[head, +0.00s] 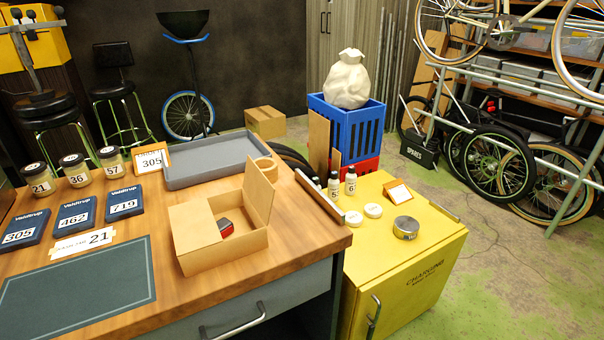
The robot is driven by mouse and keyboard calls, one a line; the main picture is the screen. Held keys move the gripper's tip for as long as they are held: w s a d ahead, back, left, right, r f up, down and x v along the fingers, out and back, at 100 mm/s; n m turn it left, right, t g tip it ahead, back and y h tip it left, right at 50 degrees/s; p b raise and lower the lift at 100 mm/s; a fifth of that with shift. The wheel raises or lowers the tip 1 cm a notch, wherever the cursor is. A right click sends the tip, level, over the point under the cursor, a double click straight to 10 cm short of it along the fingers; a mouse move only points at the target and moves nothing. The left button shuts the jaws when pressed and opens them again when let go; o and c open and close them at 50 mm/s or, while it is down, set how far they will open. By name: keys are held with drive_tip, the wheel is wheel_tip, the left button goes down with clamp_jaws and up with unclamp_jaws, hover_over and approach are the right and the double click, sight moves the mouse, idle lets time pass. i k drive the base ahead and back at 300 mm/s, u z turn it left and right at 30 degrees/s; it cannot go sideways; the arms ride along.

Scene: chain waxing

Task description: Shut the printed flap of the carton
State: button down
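An open brown carton (222,258) sits near the front right of the wooden workbench. One flap (259,195) stands roughly upright on its right side, and I see no print on the face turned to me. The left part of the top is covered by a flat flap (190,224). A small red and dark object (226,228) lies inside, in the uncovered part. My gripper is not in view.
Blue boxes (74,215), jars (75,172) and a dark mat (78,290) lie left. A yellow cabinet (405,262) with bottles and tins adjoins the bench at right.

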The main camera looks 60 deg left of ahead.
sight(259, 187)
drive_tip(key=i, duration=0.95)
drive_tip(key=u, duration=3.9)
